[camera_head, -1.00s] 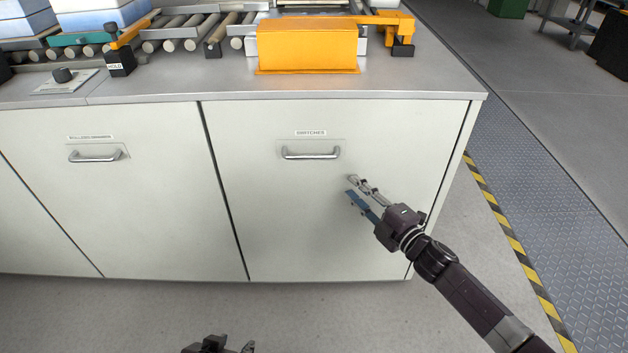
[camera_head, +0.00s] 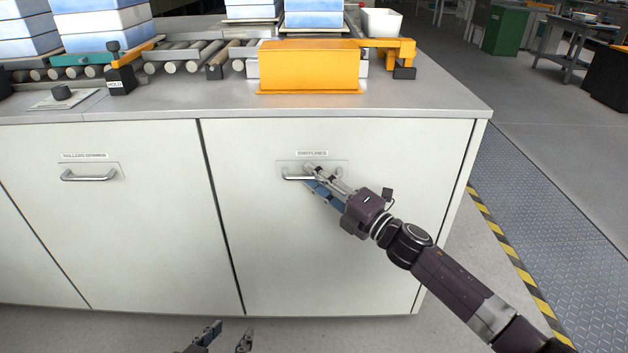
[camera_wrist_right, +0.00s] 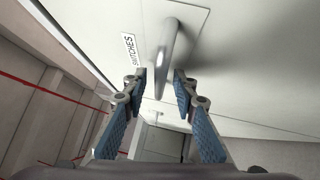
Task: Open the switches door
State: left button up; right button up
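The switches door (camera_head: 268,240) is a closed white panel under the counter, with a "SWITCHES" label (camera_head: 312,154) at its top. Its metal bar handle (camera_head: 295,177) sits just below the label. In the right wrist view the handle (camera_wrist_right: 168,50) lies between the two open blue-padded fingers (camera_wrist_right: 158,85), with a gap on each side. My left gripper (camera_head: 228,335) is low at the bottom edge, away from the door, with its fingers apart.
A neighbouring closed door (camera_head: 100,230) with its own handle (camera_head: 88,176) is to the left. The grey counter (camera_head: 200,102) above carries a yellow box (camera_head: 309,68), a roller conveyor (camera_head: 185,60) and blue-white stacks. Open floor (camera_head: 465,260) lies to the right.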

jog(key=shift+w+a, duration=0.1)
grip_shut()
dwell(0.5)
